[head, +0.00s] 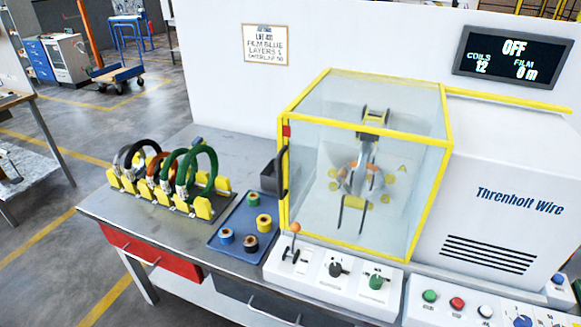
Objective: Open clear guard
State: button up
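The clear guard (325,105) is a see-through box with a yellow frame on the machine. It looks shut, with its front and left panes in place. A dark upright handle (284,172) is on its left front edge, below a small red block (287,131). Behind the panes are a wrapping mechanism (366,150) with a grey and yellow top, orange pieces around its middle and two dark prongs below. My gripper is not in view.
A rack (170,201) of several coils stands left on the bench. A blue tray (239,244) with several small rolls lies between rack and guard. A control panel (334,266) with an orange-topped lever (295,228) runs below the guard. The display (514,56) reads OFF.

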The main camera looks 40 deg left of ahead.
aim_at(449, 144)
jog(key=k, duration=1.4)
jog(key=u, duration=1.15)
jog(key=i, duration=1)
jog(key=z, duration=0.05)
